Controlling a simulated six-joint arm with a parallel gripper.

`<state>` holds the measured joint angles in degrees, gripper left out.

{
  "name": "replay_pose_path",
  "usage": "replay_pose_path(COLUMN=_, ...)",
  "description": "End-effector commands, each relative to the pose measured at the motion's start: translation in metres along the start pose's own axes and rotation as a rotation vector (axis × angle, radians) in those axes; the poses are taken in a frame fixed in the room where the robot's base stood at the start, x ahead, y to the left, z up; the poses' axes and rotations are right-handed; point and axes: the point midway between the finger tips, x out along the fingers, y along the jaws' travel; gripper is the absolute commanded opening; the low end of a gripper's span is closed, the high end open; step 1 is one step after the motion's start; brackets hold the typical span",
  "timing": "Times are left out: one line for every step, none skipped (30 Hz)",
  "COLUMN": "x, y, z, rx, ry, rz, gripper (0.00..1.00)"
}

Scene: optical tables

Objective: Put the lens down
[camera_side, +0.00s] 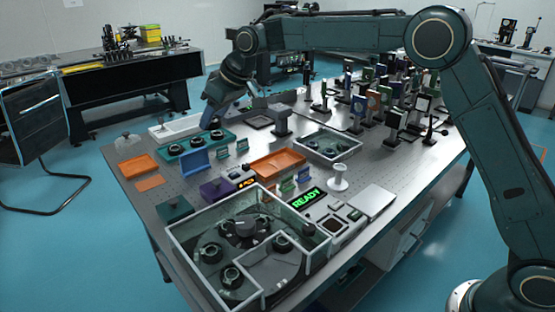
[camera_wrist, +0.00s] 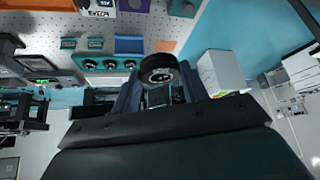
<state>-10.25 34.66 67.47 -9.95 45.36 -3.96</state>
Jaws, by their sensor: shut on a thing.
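My gripper (camera_wrist: 158,82) is shut on the lens (camera_wrist: 160,68), a round piece in a thick black ring mount, seen between the fingers in the wrist view. In the side view my gripper (camera_side: 210,115) hangs tilted above the back left of the table. The held lens is too small and dark to make out there. A green tray (camera_side: 226,134) with several black round mounts lies just below my gripper. In the wrist view this green tray (camera_wrist: 78,59) shows left of the held lens. The lens appears to be in the air, apart from the tray.
A blue panel (camera_side: 195,162) stands in front of the green tray. Orange trays (camera_side: 138,165) and a purple box (camera_side: 217,190) lie nearby. A white tray (camera_side: 175,127) is behind. Many upright optics mounts (camera_side: 394,118) crowd the right. A walled enclosure (camera_side: 180,250) fills the front.

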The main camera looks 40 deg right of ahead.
Motion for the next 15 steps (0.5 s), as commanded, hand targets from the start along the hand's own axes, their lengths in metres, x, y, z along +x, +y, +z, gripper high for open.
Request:
replay_pose_path(x=0.004, y=0.018, z=-0.002, rx=-0.005, ry=-0.001, rz=-0.003, gripper=0.21)
replay_pose_path(x=0.006, y=0.026, z=-0.003, rx=-0.011, ry=0.000, rz=-0.007, gripper=0.21)
replay_pose_path(x=0.008, y=0.038, z=-0.004, rx=-0.019, ry=0.000, rz=-0.012, gripper=0.21)
replay_pose_path(x=0.010, y=0.047, z=-0.004, rx=-0.025, ry=0.000, rz=-0.016, gripper=0.21)
replay_pose_path(x=0.012, y=0.057, z=-0.004, rx=-0.032, ry=0.000, rz=-0.021, gripper=0.21)
replay_pose_path(x=0.014, y=0.069, z=-0.004, rx=-0.041, ry=-0.001, rz=-0.026, gripper=0.21)
replay_pose_path(x=0.015, y=0.078, z=-0.003, rx=-0.048, ry=-0.001, rz=-0.031, gripper=0.21)
replay_pose_path(x=0.016, y=0.088, z=-0.002, rx=-0.055, ry=0.000, rz=-0.035, gripper=0.21)
replay_pose_path(x=0.018, y=0.100, z=0.000, rx=-0.063, ry=0.000, rz=-0.040, gripper=0.21)
replay_pose_path(x=0.019, y=0.110, z=0.001, rx=-0.070, ry=-0.001, rz=-0.044, gripper=0.21)
replay_pose_path(x=0.021, y=0.119, z=0.004, rx=-0.076, ry=-0.001, rz=-0.048, gripper=0.21)
replay_pose_path(x=0.022, y=0.132, z=0.007, rx=-0.084, ry=0.000, rz=-0.054, gripper=0.21)
replay_pose_path(x=0.023, y=0.140, z=0.009, rx=-0.090, ry=-0.001, rz=-0.057, gripper=0.21)
replay_pose_path(x=0.023, y=0.150, z=0.012, rx=-0.095, ry=-0.001, rz=-0.061, gripper=0.21)
replay_pose_path(x=0.024, y=0.161, z=0.016, rx=-0.103, ry=0.000, rz=-0.065, gripper=0.21)
